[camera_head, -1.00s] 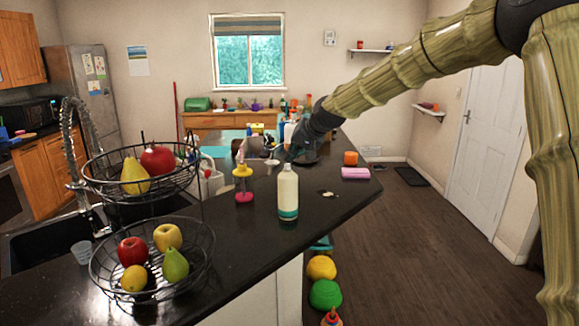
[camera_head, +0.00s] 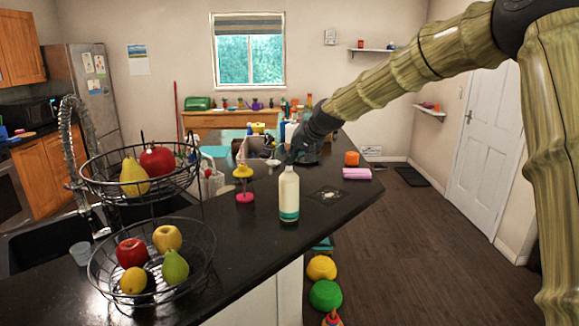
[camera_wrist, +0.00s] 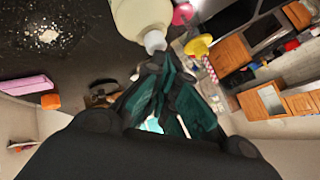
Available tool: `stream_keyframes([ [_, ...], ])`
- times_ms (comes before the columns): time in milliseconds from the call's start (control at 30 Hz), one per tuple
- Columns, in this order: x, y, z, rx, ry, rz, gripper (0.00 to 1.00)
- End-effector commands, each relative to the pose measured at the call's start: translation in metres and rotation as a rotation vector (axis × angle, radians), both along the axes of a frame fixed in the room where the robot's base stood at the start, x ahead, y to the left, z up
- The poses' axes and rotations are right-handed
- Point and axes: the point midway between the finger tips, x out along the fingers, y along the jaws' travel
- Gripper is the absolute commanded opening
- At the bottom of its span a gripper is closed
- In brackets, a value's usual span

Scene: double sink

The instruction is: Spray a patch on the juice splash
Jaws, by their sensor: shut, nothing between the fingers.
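A cream bottle with a teal band near its base (camera_head: 289,203) stands upright on the dark counter. In the wrist view its cream body (camera_wrist: 140,16) and small pale nozzle (camera_wrist: 155,42) show at the top. My gripper (camera_head: 293,160) is shut and empty at the bottle's top. In the wrist view its teal fingertips (camera_wrist: 166,60) are right by the nozzle; I cannot tell whether they touch it. A speckled pale patch (camera_head: 328,195) lies on the counter right of the bottle. It also shows at the upper left of the wrist view (camera_wrist: 47,36).
Two-tier wire fruit baskets (camera_head: 150,262) stand at the left by the sink. A pink and yellow object (camera_head: 244,184) stands left of the bottle. A pink block (camera_head: 357,173) and an orange block (camera_head: 352,158) lie near the right counter edge.

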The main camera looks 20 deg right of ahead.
Motion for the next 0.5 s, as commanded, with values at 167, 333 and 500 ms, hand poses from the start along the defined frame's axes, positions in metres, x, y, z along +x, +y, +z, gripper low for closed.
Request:
stream_keyframes([
  [167,0.0000,0.0000,-0.0004,0.000,0.000,0.000,0.00],
  [333,-0.0004,0.0001,-0.0033,0.000,0.001,0.001,0.00],
  [500,-0.0009,0.0004,-0.0087,0.000,0.001,0.000,0.00],
])
